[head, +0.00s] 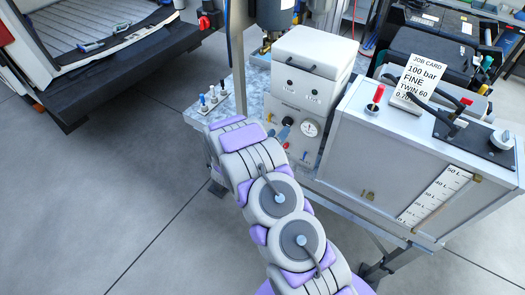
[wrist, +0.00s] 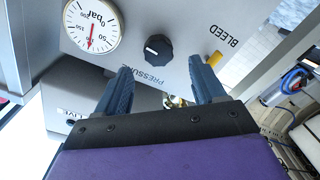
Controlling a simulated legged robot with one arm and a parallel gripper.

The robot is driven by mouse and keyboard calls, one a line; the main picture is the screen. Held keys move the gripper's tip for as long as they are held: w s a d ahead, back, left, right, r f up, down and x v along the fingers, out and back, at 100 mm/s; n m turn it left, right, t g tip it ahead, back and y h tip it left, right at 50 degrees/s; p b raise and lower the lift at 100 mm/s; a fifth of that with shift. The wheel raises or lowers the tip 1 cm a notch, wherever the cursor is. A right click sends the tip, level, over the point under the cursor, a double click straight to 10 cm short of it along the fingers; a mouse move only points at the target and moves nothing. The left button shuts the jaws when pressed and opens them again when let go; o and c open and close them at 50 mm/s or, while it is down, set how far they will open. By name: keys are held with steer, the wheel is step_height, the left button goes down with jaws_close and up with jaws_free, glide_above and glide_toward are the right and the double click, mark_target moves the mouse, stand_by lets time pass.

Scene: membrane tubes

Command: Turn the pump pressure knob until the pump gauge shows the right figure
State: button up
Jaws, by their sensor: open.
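The black pressure knob (wrist: 158,48) is on the pale pump panel in the wrist view, which shows the panel upside down. Its white pointer line is visible. My gripper (wrist: 163,78) is open, its two blue fingers apart and pointing at the panel. The knob lies between and beyond the fingertips, with no visible contact. The round pump gauge (wrist: 91,27) sits left of the knob; its red needle points down in the picture, and the exact figure is too small to read. The gauge also shows in the head view (head: 309,128). The job card (head: 420,80) reads 100 bar, FINE, TWIN 60.
A yellow part (wrist: 215,58) sits by the BLEED label. The white pump housing (head: 312,60) stands above the panel. A metal tank (head: 375,150) with a litre scale is at the right. Several small valves (head: 212,97) stand at the left. Open floor lies left.

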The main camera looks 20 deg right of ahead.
steer(key=v, duration=1.1)
steer(key=shift+a, duration=0.3)
steer(key=shift+s+f, duration=0.1)
steer(key=shift+s, duration=0.05)
steer(key=m+b, duration=0.7)
steer(key=b, duration=0.2)
glide_toward(286, 124)
steer(key=shift+g+h, duration=0.3)
steer(key=shift+h, duration=0.1)
steer(key=x, duration=0.9)
steer(key=shift+w+a, duration=0.2)
steer(key=shift+w, duration=0.1)
steer(key=shift+c, duration=0.2)
steer(key=c, duration=1)
steer(key=shift+m, duration=0.3)
